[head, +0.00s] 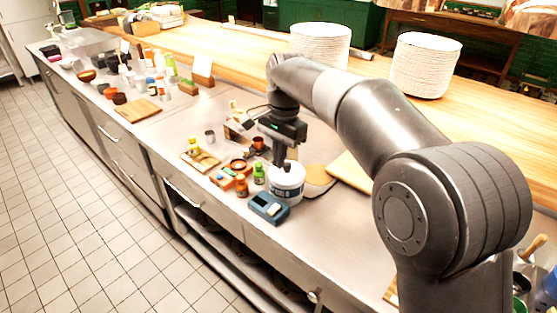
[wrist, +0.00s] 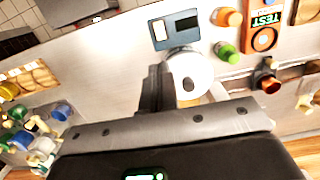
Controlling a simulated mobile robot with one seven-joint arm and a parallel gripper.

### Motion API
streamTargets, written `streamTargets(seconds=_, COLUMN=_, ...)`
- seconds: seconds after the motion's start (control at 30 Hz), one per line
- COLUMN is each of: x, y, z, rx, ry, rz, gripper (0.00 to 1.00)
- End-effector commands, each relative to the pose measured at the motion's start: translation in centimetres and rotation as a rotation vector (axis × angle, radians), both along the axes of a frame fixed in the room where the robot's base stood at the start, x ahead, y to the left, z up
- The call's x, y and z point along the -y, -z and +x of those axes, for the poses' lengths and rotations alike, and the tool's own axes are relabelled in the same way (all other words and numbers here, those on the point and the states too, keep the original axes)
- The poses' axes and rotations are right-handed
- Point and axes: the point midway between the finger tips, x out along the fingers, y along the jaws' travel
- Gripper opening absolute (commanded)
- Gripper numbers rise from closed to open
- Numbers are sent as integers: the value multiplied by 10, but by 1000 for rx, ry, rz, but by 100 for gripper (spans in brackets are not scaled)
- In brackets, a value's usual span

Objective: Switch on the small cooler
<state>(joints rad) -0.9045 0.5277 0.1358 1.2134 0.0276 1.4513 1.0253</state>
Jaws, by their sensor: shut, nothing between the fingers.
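My gripper (head: 284,166) is shut and empty, pointing down above a white round tub-like device (head: 287,186) with a dark band. In the wrist view my fingers (wrist: 157,84) overlap the left side of this white device (wrist: 200,72), which has a small dark knob on top. I cannot tell whether the fingertips touch it. A blue box (head: 268,208) with a dark panel and a pale button stands just in front of it; it also shows in the wrist view (wrist: 176,22). Neither carries a label I can read as the small cooler.
Green (head: 259,174) and orange (head: 241,186) bottles and an orange tester (wrist: 263,24) stand close by on the left in the head view. A copper cup (head: 258,143) is behind them. Plate stacks (head: 320,46) stand on the wooden shelf.

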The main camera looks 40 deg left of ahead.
Motion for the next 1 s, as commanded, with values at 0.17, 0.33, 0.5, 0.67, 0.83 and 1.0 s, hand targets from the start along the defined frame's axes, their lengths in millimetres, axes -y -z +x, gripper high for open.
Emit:
streamTargets(seconds=0.17, x=-1, y=0, z=-3, rx=14, ry=0, rz=-1, gripper=0)
streamTargets(seconds=0.33, x=-1, y=0, z=-23, rx=131, ry=-1, rz=-17, gripper=0)
streamTargets(seconds=0.5, x=0, y=-1, z=-40, rx=252, ry=-4, rz=-15, gripper=0)
streamTargets(seconds=0.67, x=0, y=-1, z=-44, rx=298, ry=-6, rz=-10, gripper=0)
streamTargets(seconds=0.83, x=0, y=-1, z=-44, rx=298, ry=-5, rz=-9, gripper=0)
streamTargets(seconds=1.0, x=0, y=1, z=-43, rx=297, ry=-5, rz=-10, gripper=0)
